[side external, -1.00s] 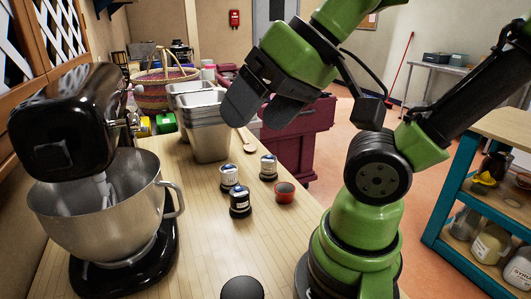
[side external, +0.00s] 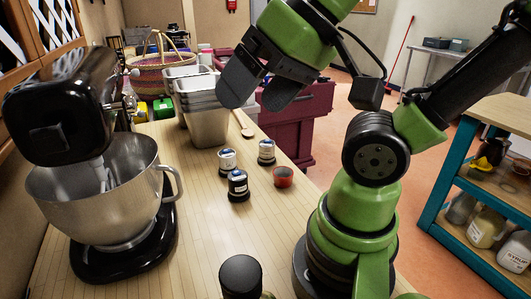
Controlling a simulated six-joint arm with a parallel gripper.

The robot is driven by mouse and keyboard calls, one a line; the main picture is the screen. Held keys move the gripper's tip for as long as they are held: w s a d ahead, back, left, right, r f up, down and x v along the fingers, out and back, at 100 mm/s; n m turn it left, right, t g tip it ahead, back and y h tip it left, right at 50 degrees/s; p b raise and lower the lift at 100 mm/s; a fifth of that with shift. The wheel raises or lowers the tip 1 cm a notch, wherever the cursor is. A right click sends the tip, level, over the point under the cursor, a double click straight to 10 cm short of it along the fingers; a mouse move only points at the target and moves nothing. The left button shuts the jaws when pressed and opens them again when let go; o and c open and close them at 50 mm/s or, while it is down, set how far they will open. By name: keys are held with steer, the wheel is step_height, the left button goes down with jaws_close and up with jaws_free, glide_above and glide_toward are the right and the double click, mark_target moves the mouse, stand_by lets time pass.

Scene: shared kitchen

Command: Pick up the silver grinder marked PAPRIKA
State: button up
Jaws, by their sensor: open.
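Three small grinders stand upright on the wooden counter, in front of the metal pans. Two have silver-looking bodies: a left one (side external: 227,162) and a right one (side external: 266,153). A black-bodied one (side external: 238,188) stands nearest the camera. Their labels are too small to read, so I cannot tell which is marked PAPRIKA. My gripper (side external: 254,97) is in the air, in the picture above the grinders. Its two dark fingers are apart with nothing between them, and it touches no grinder.
A small red bowl (side external: 283,177) sits right of the grinders. Stacked metal pans (side external: 207,127) and a wooden spoon (side external: 243,123) lie behind them. A stand mixer (side external: 122,246) fills the left side. A dark round-topped object (side external: 241,274) is at the front. The counter between is clear.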

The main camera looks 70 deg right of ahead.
steer(key=shift+w, duration=0.1)
steer(key=w+d+g+h, duration=0.2)
steer(key=w+d, duration=0.4)
steer(key=w, duration=0.2)
steer(key=n+g, duration=0.4)
glide_above(268, 142)
steer(key=s, duration=0.1)
steer(key=f, duration=1.9)
steer(key=shift+a+f, duration=0.25)
steer(key=shift+f, duration=0.05)
step_height(268, 142, down, 4)
steer(key=shift+w+f, duration=0.15)
steer(key=shift+f, duration=0.05)
steer(key=f, duration=0.3)
steer(key=w+f, duration=0.1)
steer(key=f, duration=0.1)
steer(key=shift+d+f, duration=0.25)
steer(key=shift+c, duration=0.2)
